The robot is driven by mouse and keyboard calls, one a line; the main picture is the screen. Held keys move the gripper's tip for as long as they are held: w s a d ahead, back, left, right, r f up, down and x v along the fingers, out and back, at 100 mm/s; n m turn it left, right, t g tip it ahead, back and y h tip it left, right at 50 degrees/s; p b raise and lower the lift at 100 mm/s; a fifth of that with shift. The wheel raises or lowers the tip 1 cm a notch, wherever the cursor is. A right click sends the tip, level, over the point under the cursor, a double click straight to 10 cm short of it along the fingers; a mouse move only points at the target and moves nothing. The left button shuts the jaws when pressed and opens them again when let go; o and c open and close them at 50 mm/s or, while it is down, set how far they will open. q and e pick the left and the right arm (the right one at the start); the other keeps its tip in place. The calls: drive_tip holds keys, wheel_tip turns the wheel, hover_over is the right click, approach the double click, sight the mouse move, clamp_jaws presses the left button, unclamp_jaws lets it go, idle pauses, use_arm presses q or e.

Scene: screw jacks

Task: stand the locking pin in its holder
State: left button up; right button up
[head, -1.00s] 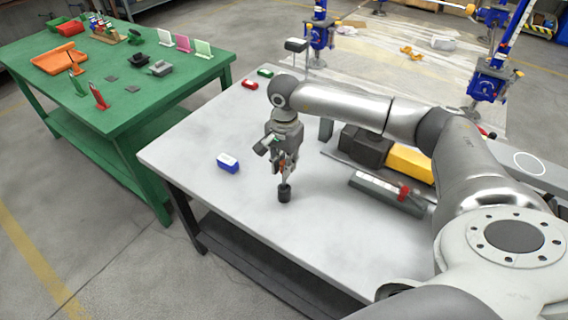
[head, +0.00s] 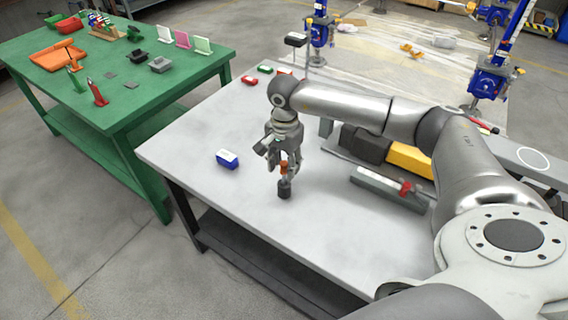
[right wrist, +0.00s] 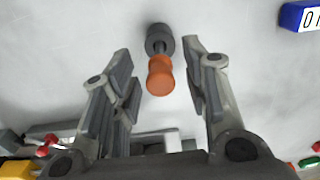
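The locking pin (head: 284,167) has an orange head and stands upright in its holder (head: 284,190), a small dark cylinder on the grey table. In the right wrist view the pin's orange head (right wrist: 160,76) points toward the camera, with a short grey shaft going into the dark holder (right wrist: 159,37). My right gripper (head: 283,172) is above the holder. Its fingers (right wrist: 157,60) are open, one on each side of the pin, with clear gaps to it. How deep the pin sits is hidden. My left gripper is not in view.
A blue labelled block (head: 228,159) lies left of the holder. A grey bar with a red part (head: 388,190) lies to the right, near a yellow and black object (head: 408,161). The table's front is clear. A green table (head: 120,100) stands at the left.

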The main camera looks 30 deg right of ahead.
wheel_tip(320, 180, up, 12)
idle(0.7)
idle(0.4)
